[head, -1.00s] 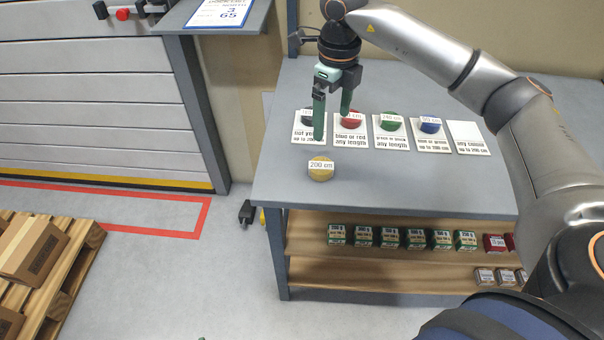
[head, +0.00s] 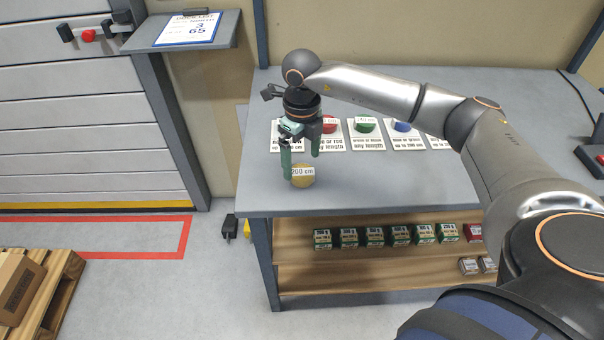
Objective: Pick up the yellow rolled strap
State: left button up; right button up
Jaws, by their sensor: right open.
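The yellow rolled strap (head: 303,181) lies on the grey table top (head: 400,185) near its front left, with a white "200 cm" label on it. My right gripper (head: 301,166) is open with green fingers pointing down. Its left fingertip shows beside the strap's upper left and the other finger is behind and above the strap. I cannot tell whether a finger touches it. My left gripper is not in view.
Label cards behind hold a red strap (head: 329,125), a green strap (head: 365,125) and a blue strap (head: 402,127); my arm and gripper partly cover others. A wooden shelf (head: 350,278) below carries several small boxes. The table right of the yellow strap is clear.

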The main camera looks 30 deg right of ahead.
aim_at(302, 171)
notch_tip(302, 171, down, 3)
jog(key=shift+f, duration=0.2)
jog(key=c, duration=1.4)
jog(key=shift+r, duration=0.15)
